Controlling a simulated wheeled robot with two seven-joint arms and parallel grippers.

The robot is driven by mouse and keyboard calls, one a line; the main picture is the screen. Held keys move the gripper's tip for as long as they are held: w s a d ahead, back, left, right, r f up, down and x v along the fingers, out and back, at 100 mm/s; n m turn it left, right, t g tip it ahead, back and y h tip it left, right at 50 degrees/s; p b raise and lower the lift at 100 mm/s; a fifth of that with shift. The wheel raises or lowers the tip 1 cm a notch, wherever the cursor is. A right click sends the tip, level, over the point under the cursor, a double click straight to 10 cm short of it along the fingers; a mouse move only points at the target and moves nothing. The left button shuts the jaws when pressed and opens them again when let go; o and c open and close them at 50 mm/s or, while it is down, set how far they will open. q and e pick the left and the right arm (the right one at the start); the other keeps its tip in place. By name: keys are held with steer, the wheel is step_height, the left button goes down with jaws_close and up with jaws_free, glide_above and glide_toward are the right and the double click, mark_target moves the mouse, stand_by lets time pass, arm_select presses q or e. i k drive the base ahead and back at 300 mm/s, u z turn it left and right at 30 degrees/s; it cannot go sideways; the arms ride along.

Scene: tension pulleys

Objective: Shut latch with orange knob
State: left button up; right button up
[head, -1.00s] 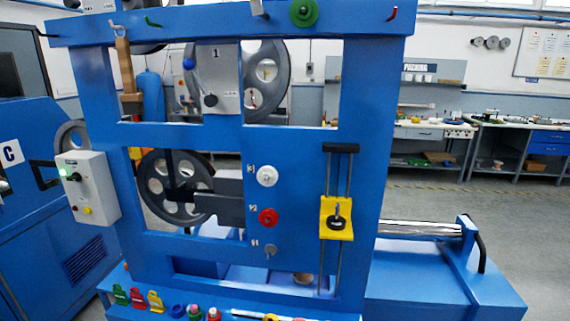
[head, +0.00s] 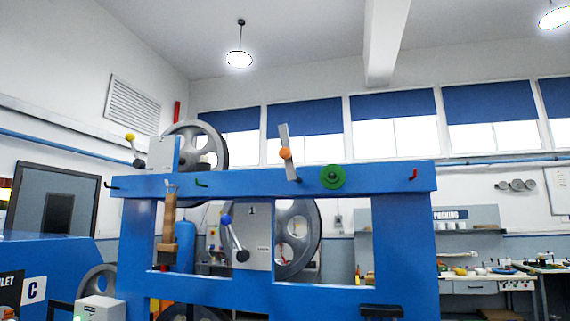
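The orange knob (head: 285,153) shows in the head view, on a grey latch lever (head: 290,165) at the top beam of the blue frame. The lever stands nearly upright, its top leaning slightly left, and rises above the beam. Neither of my grippers is in view.
The blue frame's top beam (head: 260,182) carries a green round knob (head: 332,177) just right of the lever and a red hook (head: 413,174) farther right. A yellow-knobbed lever (head: 131,141) stands at left, and a blue-knobbed lever (head: 228,224) hangs below. Large grey pulleys (head: 298,238) sit behind.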

mark_target(285, 152)
steer(key=z, duration=0.4)
steer(key=k, duration=0.5)
steer(key=z, duration=1.25)
steer(key=i, duration=0.75)
steer(key=u, duration=0.75)
steer(key=i, duration=0.4)
steer(key=u, duration=0.5)
